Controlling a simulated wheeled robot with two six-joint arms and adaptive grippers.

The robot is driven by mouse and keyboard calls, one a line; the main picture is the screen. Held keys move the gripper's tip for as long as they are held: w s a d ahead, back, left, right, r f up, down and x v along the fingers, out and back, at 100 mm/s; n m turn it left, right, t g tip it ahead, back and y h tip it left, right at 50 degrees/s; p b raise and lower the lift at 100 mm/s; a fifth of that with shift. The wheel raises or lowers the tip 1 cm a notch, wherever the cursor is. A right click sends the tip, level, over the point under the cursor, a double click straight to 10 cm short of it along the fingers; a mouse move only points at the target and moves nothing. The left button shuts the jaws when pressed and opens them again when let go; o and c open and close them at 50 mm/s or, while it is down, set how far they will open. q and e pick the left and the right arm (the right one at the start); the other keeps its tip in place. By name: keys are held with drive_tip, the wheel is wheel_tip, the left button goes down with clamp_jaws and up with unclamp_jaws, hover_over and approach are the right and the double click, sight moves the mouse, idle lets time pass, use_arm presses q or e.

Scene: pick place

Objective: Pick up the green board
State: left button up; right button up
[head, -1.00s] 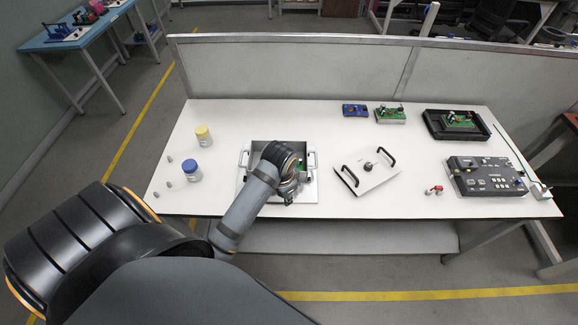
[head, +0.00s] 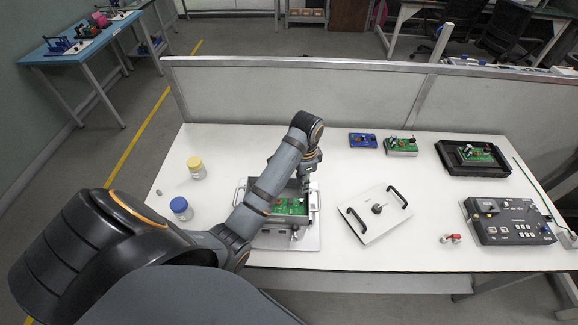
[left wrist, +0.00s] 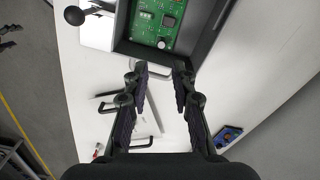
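A green board (head: 290,206) with small parts on it lies in an open silver box (head: 268,223) at the front middle of the table. In the left wrist view the green board (left wrist: 155,22) shows at the top, inside the dark-looking box walls (left wrist: 190,45). My left gripper (left wrist: 160,72) is open, with nothing between its fingers. In the head view it hangs over the box's back right side, partly hidden by my arm. Another green board (head: 401,146) stands at the back, and one more (head: 474,153) lies in a black tray (head: 450,158). My right gripper is not in view.
A silver lid (head: 370,226) with two black handles lies right of the box. A blue board (head: 362,140) is at the back, and a black control panel (head: 507,222) at the right. Yellow-capped (head: 196,168) and blue-capped (head: 181,209) jars stand at the left.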

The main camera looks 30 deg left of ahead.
use_arm(q)
drive_tip(key=b, duration=0.4)
hover_over(302, 200)
drive_tip(key=f, duration=0.5)
drive_tip(key=shift+w+a+f, duration=0.1)
drive_tip(key=shift+a+f, duration=0.15)
drive_tip(key=shift+f, duration=0.05)
drive_tip(key=shift+r, duration=0.15)
drive_tip(key=shift+s+d+f, duration=0.1)
drive_tip(key=shift+s+f, duration=0.1)
wheel_tip(302, 200, down, 5)
drive_tip(key=b, duration=0.3)
drive_tip(key=shift+w+d+r+b, duration=0.1)
drive_tip(key=shift+r+b, duration=0.05)
drive_tip(key=shift+b, duration=0.25)
drive_tip(key=shift+r, duration=0.1)
drive_tip(key=shift+c, duration=0.7)
clamp_jaws()
